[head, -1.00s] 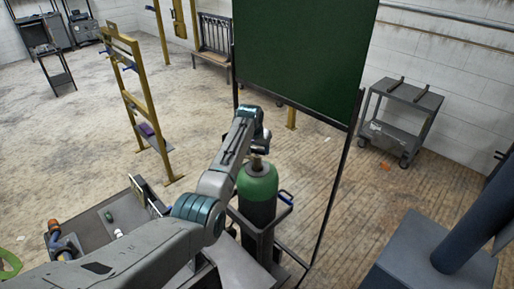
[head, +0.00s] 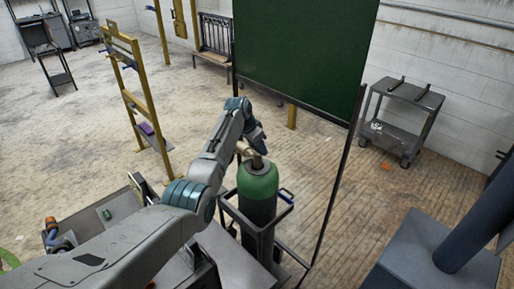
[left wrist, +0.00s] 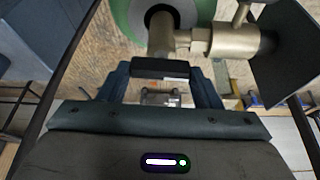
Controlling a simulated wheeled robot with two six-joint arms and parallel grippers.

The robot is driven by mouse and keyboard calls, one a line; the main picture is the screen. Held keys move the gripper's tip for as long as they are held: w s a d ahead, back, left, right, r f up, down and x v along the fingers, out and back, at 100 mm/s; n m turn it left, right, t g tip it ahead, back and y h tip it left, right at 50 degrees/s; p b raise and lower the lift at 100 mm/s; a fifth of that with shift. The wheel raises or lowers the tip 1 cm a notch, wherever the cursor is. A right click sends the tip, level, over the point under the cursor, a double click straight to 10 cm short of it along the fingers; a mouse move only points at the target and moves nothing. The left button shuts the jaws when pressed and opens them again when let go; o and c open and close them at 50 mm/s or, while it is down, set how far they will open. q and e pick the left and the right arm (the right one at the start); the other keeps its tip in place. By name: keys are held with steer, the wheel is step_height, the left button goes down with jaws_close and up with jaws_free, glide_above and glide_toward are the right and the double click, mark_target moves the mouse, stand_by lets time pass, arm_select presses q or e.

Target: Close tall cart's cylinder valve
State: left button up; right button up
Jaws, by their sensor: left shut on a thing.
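The tall cart (head: 262,238) holds an upright cylinder with a green top (head: 258,181) and dark body. Its brass valve (head: 247,150) sits on top, partly hidden by my left gripper (head: 258,146). In the left wrist view, the brass valve (left wrist: 161,36) has a side fitting (left wrist: 232,40) reaching right to a dark part. My left gripper (left wrist: 162,80) is shut on a black bar-like piece (left wrist: 160,68) at the valve stem's end, seemingly its handwheel edge-on. The valve's open or closed state cannot be told. My right gripper is not in view.
A dark green panel (head: 297,55) in a thin black frame stands just behind the cylinder. A yellow rack (head: 140,95) stands at left, and a low grey cart (head: 403,110) is by the right wall. The floor between is mostly clear.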

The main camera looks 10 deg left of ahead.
arm_select(q)
steer(key=shift+w+a+f+m+b, duration=0.1)
steer(key=shift+f+m+b, duration=0.05)
steer(key=shift+m+b, duration=0.3)
steer(key=m+g+b, duration=0.1)
steer(key=m+b, duration=0.1)
steer(key=b, duration=0.1)
steer(key=m+h+b, duration=0.1)
steer(key=m+b, duration=0.2)
steer(key=b, duration=0.1)
steer(key=shift+w+g+h, duration=0.1)
steer(key=shift+g+h, duration=0.2)
steer(key=shift+g, duration=0.1)
steer(key=shift+r+m+g+b, duration=0.2)
steer(key=shift+m+g+b, duration=0.1)
steer(key=shift+m+b, duration=0.7)
steer(key=shift+a, duration=0.1)
steer(key=o, duration=1)
steer(key=shift+c, duration=0.2)
steer(key=shift+o, duration=0.2)
